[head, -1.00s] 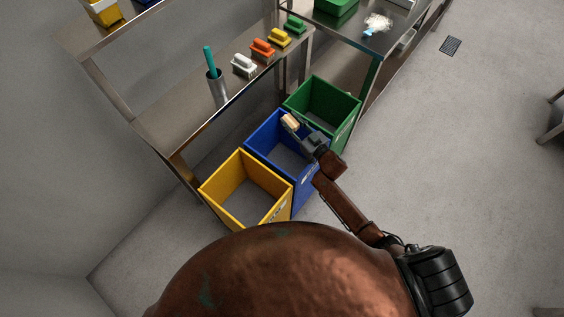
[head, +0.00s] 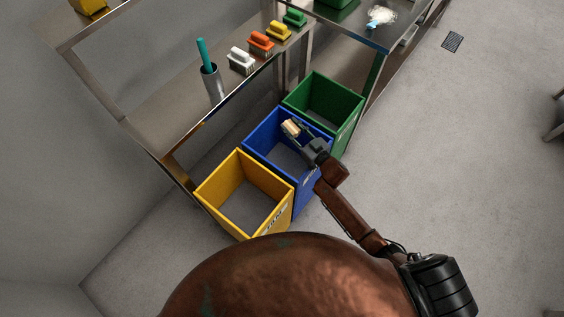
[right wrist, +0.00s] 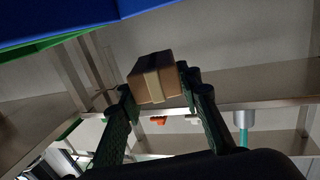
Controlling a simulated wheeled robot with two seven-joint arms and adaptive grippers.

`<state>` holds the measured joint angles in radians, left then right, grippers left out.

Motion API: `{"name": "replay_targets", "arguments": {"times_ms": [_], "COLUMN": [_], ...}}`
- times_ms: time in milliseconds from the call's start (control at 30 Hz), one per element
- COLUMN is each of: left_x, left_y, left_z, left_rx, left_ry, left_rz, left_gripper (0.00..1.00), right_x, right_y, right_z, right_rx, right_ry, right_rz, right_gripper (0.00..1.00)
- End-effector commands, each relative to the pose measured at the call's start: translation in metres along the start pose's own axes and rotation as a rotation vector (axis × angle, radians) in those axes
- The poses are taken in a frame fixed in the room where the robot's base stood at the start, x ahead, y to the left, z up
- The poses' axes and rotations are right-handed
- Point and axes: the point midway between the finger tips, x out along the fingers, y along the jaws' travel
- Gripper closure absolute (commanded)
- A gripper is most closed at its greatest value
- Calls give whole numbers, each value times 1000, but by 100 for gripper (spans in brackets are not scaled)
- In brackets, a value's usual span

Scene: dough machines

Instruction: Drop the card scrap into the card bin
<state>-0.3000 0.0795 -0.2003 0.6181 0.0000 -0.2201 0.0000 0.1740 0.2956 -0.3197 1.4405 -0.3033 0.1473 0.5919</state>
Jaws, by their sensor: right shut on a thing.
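The card scrap (head: 290,127) is a small tan box-like piece with a paler band. My right gripper (head: 298,133) is shut on it and holds it over the opening of the blue bin (head: 263,159). In the right wrist view, the scrap (right wrist: 153,79) sits between the two dark fingers of my right gripper (right wrist: 162,97). My left gripper is out of view.
A yellow bin (head: 216,205) stands left of the blue one and a green bin (head: 350,115) right of it. Behind them is a metal shelf (head: 160,106) with several brushes and a metal cup (head: 211,83) holding a teal handle. Open floor lies to the right.

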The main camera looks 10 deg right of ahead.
Motion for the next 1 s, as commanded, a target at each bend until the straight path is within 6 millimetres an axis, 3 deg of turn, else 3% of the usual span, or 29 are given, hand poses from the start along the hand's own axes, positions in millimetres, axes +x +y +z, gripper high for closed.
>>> {"name": "replay_targets", "arguments": {"times_ms": [300, 667, 1000], "left_x": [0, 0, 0], "left_y": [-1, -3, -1], "left_z": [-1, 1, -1], "left_rx": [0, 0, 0], "left_ry": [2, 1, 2], "left_rz": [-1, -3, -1], "left_gripper": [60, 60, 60], "right_x": [0, -6, -69], "right_y": [0, 0, 0], "right_z": [0, 1, 2], "right_rx": [0, 0, 0], "right_ry": [0, -1, -3], "right_rz": [0, 0, 0], "right_gripper": [48, 48, 48]}}
